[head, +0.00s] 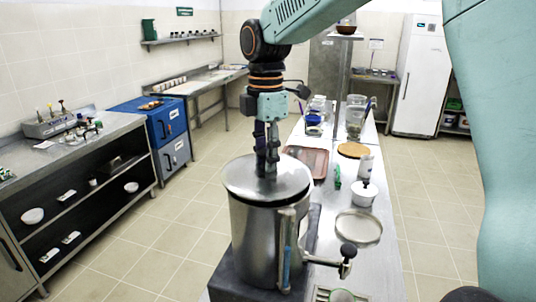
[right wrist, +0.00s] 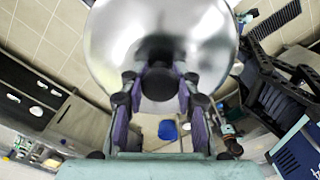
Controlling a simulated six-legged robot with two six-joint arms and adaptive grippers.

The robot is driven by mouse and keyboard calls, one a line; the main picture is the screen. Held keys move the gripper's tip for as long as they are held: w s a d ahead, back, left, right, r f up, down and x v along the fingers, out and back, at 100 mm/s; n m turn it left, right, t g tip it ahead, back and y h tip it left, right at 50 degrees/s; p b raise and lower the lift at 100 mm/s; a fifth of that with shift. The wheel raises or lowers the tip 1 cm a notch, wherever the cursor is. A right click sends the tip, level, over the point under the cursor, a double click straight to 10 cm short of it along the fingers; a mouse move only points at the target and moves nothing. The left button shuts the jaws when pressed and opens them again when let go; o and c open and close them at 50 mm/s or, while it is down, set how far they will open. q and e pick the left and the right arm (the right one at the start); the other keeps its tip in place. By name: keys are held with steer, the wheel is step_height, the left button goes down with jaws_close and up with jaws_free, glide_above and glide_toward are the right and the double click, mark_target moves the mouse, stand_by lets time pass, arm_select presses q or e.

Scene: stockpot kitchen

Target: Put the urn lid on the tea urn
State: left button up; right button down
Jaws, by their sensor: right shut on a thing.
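The tea urn (head: 262,245) is a tall steel cylinder with a sight gauge and a black-knobbed tap. It stands upright on a dark base at the near end of the steel counter. My right gripper (head: 267,168) points down from above, shut on the lid's knob. The right wrist view shows the dark knob (right wrist: 160,83) between the fingers and the shiny lid (right wrist: 115,45) beyond. My left gripper is not in view.
Behind the urn on the counter (head: 325,222) are a white pot (head: 363,194), a round sieve-like disc (head: 358,227), a reddish tray (head: 316,161), a wooden board (head: 354,150) and glass jars (head: 355,118). The tap (head: 335,262) sticks out right. Open floor lies left.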

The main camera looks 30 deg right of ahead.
steer(key=shift+s+r, duration=0.15)
steer(key=shift+s, duration=0.3)
steer(key=shift+w+f, duration=0.3)
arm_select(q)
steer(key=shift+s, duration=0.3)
arm_select(e)
steer(key=shift+s, duration=0.35)
steer(key=shift+f, duration=0.1)
steer(key=c, duration=1.1)
jaws_free()
steer(key=shift+w, duration=0.25)
steer(key=shift+c, duration=0.2)
steer(key=shift+o, duration=1.2)
steer(key=shift+s, duration=0.25)
